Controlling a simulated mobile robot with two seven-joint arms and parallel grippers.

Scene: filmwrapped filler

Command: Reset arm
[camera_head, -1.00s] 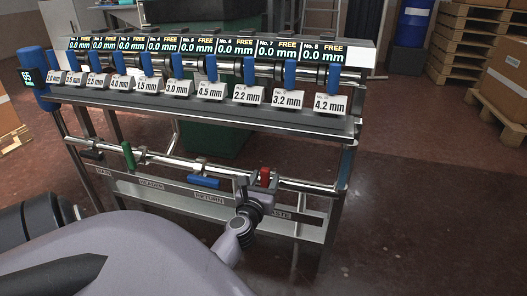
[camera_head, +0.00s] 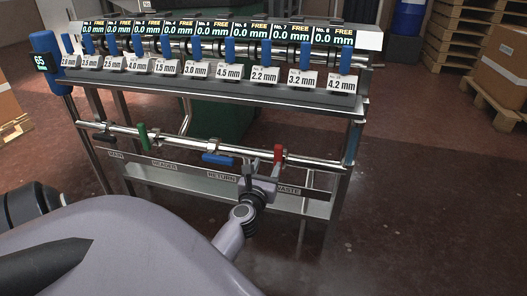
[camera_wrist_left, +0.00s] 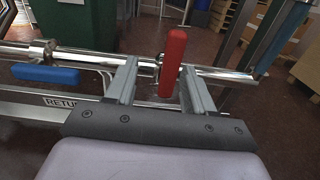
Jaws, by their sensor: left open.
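My left gripper (camera_head: 263,172) is open at the lower pipe of the rack, near the WASTE label. In the left wrist view its two fingers (camera_wrist_left: 160,88) stand apart on either side of a red valve handle (camera_wrist_left: 172,62), which points up. The same red handle (camera_head: 278,153) shows just beyond the gripper in the head view. The fingers appear clear of the handle, though exact depth is hard to tell. My right gripper is not in view.
The rack's lower pipe (camera_head: 190,146) also carries a green handle (camera_head: 143,137), tilted upright, and a blue handle (camera_head: 219,160), lying along the pipe. Above, several blue levers and millimetre tags line a shelf (camera_head: 225,92). Open floor (camera_head: 430,190) lies to the right, before pallets with boxes.

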